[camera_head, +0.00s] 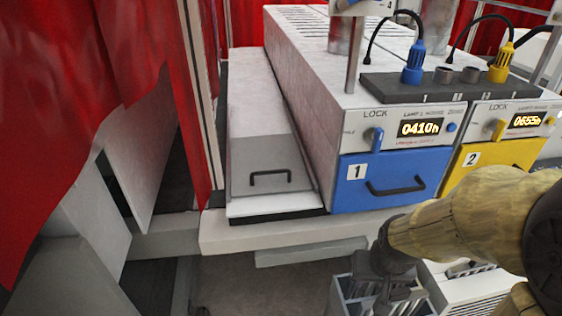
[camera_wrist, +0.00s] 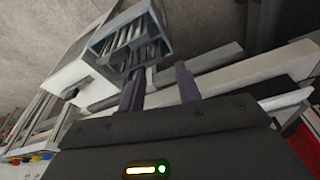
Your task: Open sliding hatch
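The sliding hatch (camera_head: 272,164) is a grey flat panel on the low white housing left of the blue unit in the head view. Its black bar handle (camera_head: 270,178) stands near its front edge. The panel lies over the front part of the housing top. My gripper (camera_head: 378,288) is at the lower right, below and in front of the units, well apart from the handle. In the wrist view its two dark fingers (camera_wrist: 160,82) are spread with nothing between them. I cannot make out the hatch handle in the wrist view.
A blue-fronted unit (camera_head: 350,185) marked 1 and a yellow-fronted unit (camera_head: 470,153) marked 2 stand right of the hatch. A grey slatted box (camera_wrist: 125,45) lies beyond my fingers. A white ledge (camera_head: 225,235) runs below the hatch. Red curtains (camera_head: 60,90) hang at left.

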